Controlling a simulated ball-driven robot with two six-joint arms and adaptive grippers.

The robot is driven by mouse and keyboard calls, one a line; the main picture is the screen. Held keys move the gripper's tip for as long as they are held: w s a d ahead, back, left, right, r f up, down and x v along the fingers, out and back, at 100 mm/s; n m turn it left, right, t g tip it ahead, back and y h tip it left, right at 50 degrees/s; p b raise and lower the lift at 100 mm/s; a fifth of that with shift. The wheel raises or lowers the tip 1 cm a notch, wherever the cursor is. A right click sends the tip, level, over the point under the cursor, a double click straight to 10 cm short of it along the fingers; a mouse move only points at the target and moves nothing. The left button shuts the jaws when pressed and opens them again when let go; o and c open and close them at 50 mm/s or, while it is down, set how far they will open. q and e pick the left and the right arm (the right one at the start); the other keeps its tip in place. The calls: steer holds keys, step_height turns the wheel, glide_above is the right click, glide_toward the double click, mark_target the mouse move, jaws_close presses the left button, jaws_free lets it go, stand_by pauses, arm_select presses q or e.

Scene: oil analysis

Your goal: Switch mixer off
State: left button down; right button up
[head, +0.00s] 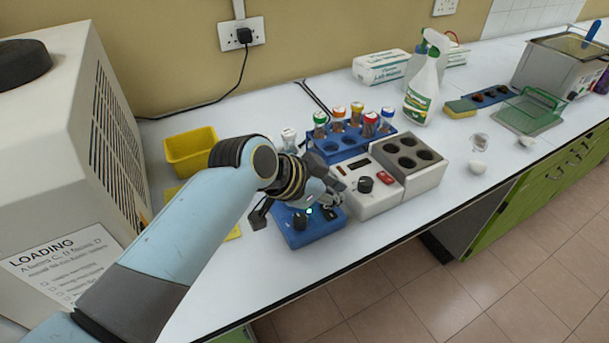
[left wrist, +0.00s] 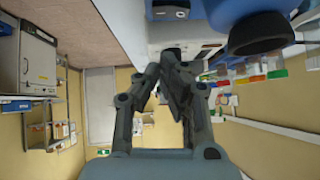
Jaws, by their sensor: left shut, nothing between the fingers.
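The mixer is most likely the small blue device (head: 305,238) near the bench's front edge. It has a dark knob (head: 300,221) on its front part and a small green glow beside the knob. My left gripper (head: 332,205) is above the mixer's right part and hides much of its top. Its fingers are shut and empty. In the left wrist view the closed fingers (left wrist: 172,62) point up toward the bench, with the blue body (left wrist: 210,10) and a black round part (left wrist: 258,32) close by at upper right. I cannot tell whether the fingers touch it. My right gripper is not in view.
A white heating block (head: 412,165) with a black knob and red switch stands just right of the mixer. Behind are a blue rack (head: 340,150) of capped vials, a spray bottle (head: 423,90) and a yellow bin (head: 190,150). A large machine (head: 60,130) fills the left.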

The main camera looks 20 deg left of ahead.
arm_select(q)
steer(key=b+v, duration=0.1)
steer(key=v, duration=0.8)
steer(key=shift+s+a, duration=0.2)
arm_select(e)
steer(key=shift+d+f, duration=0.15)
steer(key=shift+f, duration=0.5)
arm_select(q)
steer(key=a+r+b, duration=0.1)
steer(key=b, duration=0.4)
steer(key=shift+w, duration=0.4)
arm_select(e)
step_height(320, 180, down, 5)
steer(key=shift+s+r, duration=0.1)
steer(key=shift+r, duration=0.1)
arm_select(q)
steer(key=shift+f, duration=0.1)
